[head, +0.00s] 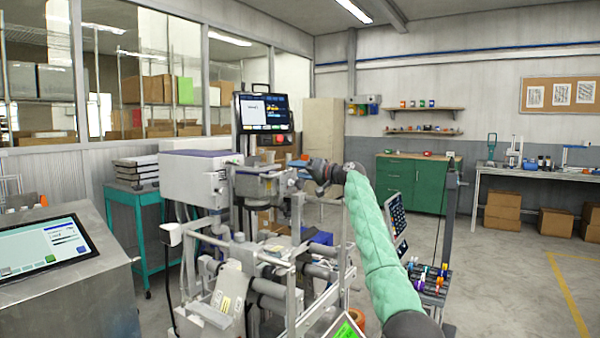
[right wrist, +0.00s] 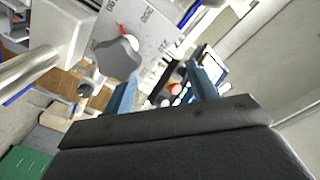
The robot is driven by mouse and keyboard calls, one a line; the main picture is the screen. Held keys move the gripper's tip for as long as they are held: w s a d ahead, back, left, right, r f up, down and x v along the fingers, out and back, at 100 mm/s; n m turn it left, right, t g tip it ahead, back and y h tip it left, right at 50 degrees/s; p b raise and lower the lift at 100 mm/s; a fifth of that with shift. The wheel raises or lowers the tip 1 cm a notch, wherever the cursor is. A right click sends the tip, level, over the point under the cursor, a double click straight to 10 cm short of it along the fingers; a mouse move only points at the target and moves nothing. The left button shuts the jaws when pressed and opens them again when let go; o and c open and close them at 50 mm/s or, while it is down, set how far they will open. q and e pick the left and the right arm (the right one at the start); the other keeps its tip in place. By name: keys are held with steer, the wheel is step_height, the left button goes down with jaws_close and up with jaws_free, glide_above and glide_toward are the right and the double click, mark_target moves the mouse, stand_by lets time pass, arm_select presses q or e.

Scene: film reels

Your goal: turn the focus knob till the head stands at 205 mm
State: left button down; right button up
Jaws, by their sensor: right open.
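The focus knob (right wrist: 118,57) is a grey lobed knob in the right wrist view. It sits beside a pale plate with a printed scale (right wrist: 150,33) and a red pointer (right wrist: 122,30). The scale figures are small and tilted, and I cannot read the head's setting. My right gripper (right wrist: 167,74) is open, with two blue fingers and nothing between them. The knob is apart from the fingers, up and left of the left one. In the head view my right gripper (head: 303,172) is beside the right end of the machine head (head: 262,182). My left gripper is not in view.
The grey projector housing (head: 194,178) and a monitor (head: 264,113) stand behind the machine frame. A control console (head: 50,250) is at the left. A green cabinet (head: 411,184) stands farther back. The floor at the right is mostly clear.

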steer(key=shift+d+f, duration=0.1)
steer(key=shift+s, duration=0.1)
steer(key=v, duration=0.7)
steer(key=shift+s+d+b, duration=0.2)
steer(key=shift+d+b, duration=0.05)
steer(key=shift+b, duration=0.15)
